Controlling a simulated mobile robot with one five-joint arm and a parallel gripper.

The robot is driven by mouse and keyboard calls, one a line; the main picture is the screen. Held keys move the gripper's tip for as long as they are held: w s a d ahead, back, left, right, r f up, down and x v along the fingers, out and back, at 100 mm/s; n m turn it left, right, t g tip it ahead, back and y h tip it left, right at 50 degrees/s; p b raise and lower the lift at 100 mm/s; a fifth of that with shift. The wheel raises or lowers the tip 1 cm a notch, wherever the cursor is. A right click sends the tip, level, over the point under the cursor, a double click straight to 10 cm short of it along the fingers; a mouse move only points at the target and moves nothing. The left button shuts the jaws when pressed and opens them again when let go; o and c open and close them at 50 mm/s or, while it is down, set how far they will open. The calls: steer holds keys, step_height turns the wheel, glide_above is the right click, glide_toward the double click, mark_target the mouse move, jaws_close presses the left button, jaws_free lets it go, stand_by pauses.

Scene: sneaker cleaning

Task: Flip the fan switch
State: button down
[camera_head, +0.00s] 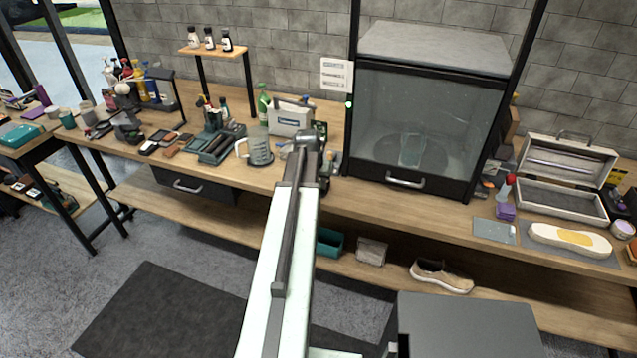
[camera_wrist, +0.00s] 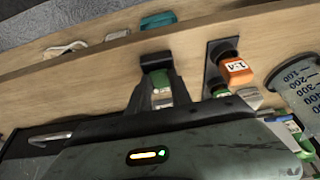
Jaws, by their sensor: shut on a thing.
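A white wall plate (camera_head: 336,75) with several slots or switches hangs on the brick wall, left of the glass-fronted cabinet (camera_head: 427,115). Which one is the fan switch is too small to tell. My gripper (camera_head: 322,160) is at the far end of my arm, low over the bench's front edge and below the plate, well apart from it. In the wrist view my gripper (camera_wrist: 158,78) is shut on a small green and grey thing (camera_wrist: 160,98), mostly hidden by the fingers. The plate does not show in the wrist view.
A measuring jug (camera_head: 259,150), a white case (camera_head: 290,118) and a green bottle (camera_head: 263,102) stand near my gripper. An open toolbox (camera_head: 565,180) and a shoe sole (camera_head: 570,238) lie at right.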

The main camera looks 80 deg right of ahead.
steer(key=shift+d+r+y+p, duration=0.25)
steer(key=shift+y+p, duration=0.05)
steer(key=shift+p, duration=0.05)
steer(key=shift+s+d+f+y+p, duration=0.15)
steer(key=shift+y+p, duration=0.2)
steer(key=shift+y, duration=0.35)
steer(key=c, duration=1.2)
jaws_free()
steer(key=shift+o, duration=0.2)
steer(key=p+v, duration=0.7)
steer(key=v, duration=0.1)
steer(key=shift+p, duration=0.3)
